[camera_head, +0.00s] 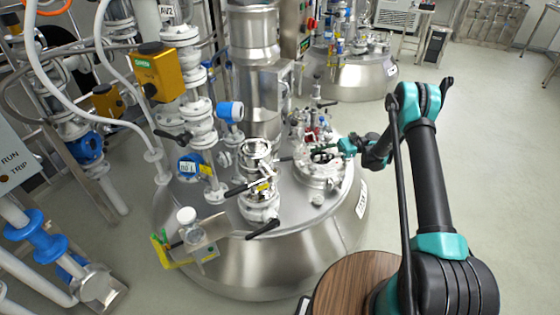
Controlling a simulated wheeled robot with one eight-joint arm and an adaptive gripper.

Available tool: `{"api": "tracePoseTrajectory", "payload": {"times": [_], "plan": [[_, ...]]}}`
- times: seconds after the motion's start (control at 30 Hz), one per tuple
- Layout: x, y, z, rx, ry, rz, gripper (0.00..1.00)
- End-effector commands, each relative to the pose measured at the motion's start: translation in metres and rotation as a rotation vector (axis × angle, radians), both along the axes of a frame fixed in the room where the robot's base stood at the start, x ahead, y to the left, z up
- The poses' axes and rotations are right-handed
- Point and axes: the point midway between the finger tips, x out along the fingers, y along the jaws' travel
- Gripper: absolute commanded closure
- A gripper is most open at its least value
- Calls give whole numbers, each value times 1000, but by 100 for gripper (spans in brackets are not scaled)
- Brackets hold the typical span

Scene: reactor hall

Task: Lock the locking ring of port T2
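A large steel reactor vessel (285,268) stands in the middle of the view with several ports on its lid. A polished port fitting (257,150) rises near the lid's front, with a yellow tag (264,187) and a black-handled lever (263,228) below it. A wide flanged port (322,178) sits to its right. No T2 label is readable, so I cannot tell which port is T2 or how its locking ring is turned. My gripper (322,151) reaches in from the right, over or beside the flanged port. Its fingers are too small to tell open from shut.
A yellow actuator (160,72), a blue gauge (230,112) and white pipework crowd the left. A small bracket shelf with a white-capped jar (187,216) juts from the vessel's front. A round wooden top (352,285) is at the bottom.

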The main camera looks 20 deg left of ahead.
Motion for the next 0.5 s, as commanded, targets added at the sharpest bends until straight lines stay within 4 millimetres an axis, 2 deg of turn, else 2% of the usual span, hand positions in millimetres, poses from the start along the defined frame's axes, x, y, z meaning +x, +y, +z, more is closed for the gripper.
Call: {"api": "tracePoseTrajectory", "payload": {"times": [0.5], "plan": [[-57,80,1,-1,-3,3,67]]}}
